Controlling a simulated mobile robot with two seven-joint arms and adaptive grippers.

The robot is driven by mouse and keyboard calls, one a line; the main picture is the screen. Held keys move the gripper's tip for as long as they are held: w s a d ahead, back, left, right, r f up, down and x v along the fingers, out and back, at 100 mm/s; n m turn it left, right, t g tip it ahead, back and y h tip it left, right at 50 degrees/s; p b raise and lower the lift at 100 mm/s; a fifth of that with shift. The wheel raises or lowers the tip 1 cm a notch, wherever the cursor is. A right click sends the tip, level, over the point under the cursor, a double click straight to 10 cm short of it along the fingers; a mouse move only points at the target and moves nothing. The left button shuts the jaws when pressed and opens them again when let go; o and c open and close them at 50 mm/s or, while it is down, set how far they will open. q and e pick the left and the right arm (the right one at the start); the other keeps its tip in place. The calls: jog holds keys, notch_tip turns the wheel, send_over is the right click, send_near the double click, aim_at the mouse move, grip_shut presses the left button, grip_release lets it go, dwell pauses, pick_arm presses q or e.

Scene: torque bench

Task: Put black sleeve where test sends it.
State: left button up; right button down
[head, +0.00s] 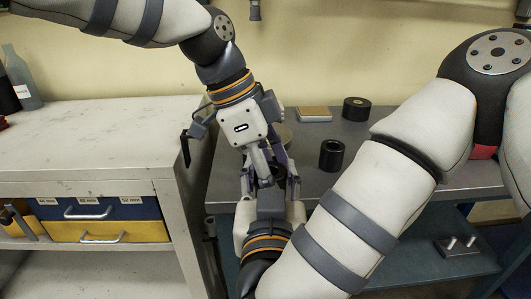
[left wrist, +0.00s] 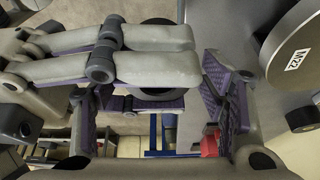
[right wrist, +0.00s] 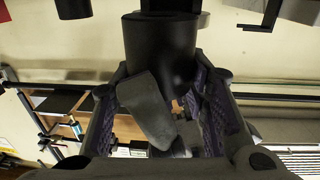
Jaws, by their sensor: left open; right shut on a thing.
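A black cylinder (right wrist: 160,50), apparently the black sleeve, is held upright between the purple-padded fingers of my right gripper (head: 274,182). Only a dark bit of it shows in the head view (head: 279,171); fingers hide the rest. In the left wrist view its dark round end (left wrist: 158,95) shows partly behind the right gripper's grey fingers. My left gripper (head: 264,178) is open, pointing down, its fingers spread on either side of the right gripper's fingers and the held piece. Whether it touches the piece cannot be told. Another black hollow cylinder (head: 332,155) stands on the grey bench (head: 380,180).
A black ring (head: 356,109) and a tan square block (head: 314,114) sit at the bench's back. A white cabinet (head: 90,140) with blue and yellow drawers (head: 105,220) stands left. A two-pin plate (head: 458,246) is on the lower shelf.

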pick_arm(q)
grip_shut()
pick_arm(e)
jog(key=shift+r, duration=0.15)
pick_arm(q)
jog(key=shift+r, duration=0.1)
pick_arm(e)
jog(key=c, duration=0.8)
grip_release()
jog(key=shift+c, duration=0.2)
